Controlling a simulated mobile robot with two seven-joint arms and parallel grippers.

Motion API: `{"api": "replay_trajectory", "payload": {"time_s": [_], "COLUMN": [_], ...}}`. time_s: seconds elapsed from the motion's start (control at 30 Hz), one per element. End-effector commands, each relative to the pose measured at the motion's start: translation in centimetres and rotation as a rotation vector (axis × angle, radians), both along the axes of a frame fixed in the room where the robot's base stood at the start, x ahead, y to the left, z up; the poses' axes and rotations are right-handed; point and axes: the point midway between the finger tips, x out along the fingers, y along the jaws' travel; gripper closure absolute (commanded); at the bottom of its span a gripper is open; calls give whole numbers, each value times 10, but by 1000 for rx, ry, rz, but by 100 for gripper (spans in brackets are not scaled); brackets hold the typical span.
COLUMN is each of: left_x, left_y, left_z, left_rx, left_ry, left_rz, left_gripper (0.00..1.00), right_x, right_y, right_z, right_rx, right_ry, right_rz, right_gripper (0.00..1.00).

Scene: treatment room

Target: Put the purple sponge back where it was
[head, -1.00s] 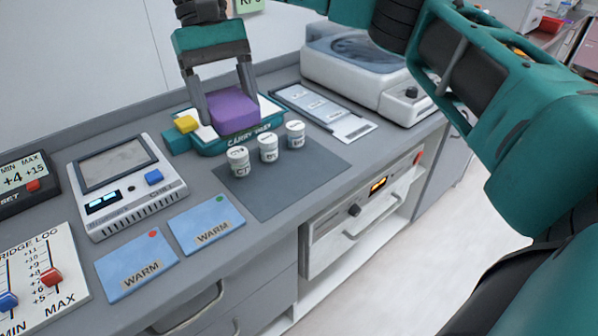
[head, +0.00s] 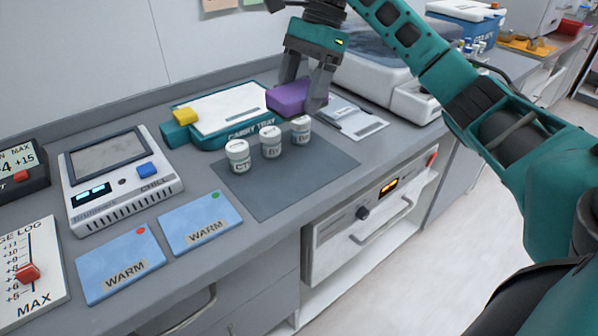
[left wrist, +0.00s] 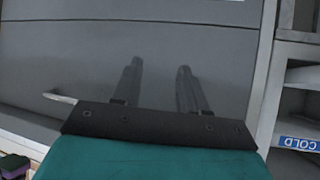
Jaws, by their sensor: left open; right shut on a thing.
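The purple sponge (head: 288,97) is held between the fingers of my right gripper (head: 304,98) in the head view. It hangs at the right end of the teal carry tray (head: 227,137), near the white vials. The tray has a white top and a yellow block (head: 185,116) at its left corner. My right gripper is shut on the sponge. My left gripper (left wrist: 160,85) shows in the left wrist view, open and empty, in front of a grey cabinet face. It is not in the head view.
Several white vials, one labelled CT (head: 238,156), stand on a dark grey mat (head: 290,185). Two blue WARM cards (head: 120,262) and a chill device (head: 120,180) lie to the left. A flat labelled panel (head: 352,121) and a white machine (head: 375,75) are to the right.

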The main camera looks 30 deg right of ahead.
Motion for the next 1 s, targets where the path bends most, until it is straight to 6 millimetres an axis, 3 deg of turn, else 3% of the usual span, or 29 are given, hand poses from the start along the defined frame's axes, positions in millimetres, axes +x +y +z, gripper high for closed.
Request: {"api": "replay_trajectory", "payload": {"time_s": [0.03, 0.2, 0.4, 0.67, 0.9, 1.0], "left_x": [-1, -1, -2, -2, -1, -1], "left_y": [0, 0, 0, 0, -1, -1], "left_z": [-4, -7, -8, -9, -9, -9], "left_rx": [0, 1, 1, -1, -1, -1], "left_ry": [2, 4, 4, 3, 4, 4], "left_rz": [0, 0, 0, 0, -1, -1], "left_gripper": [57, 57, 57, 57, 57, 57], "right_x": [-1, -1, -1, 0, -1, 0], "right_y": [0, 0, 0, 1, 0, 0], "right_z": [-19, -64, -107, -128, -162, -166], "right_rx": [-2, -1, 1, 0, 0, 0], "right_ry": [8, 7, 3, 1, 3, -1], "right_rz": [2, 3, 3, 5, 3, 4], "right_gripper": [53, 53, 53, 53, 53, 53]}}
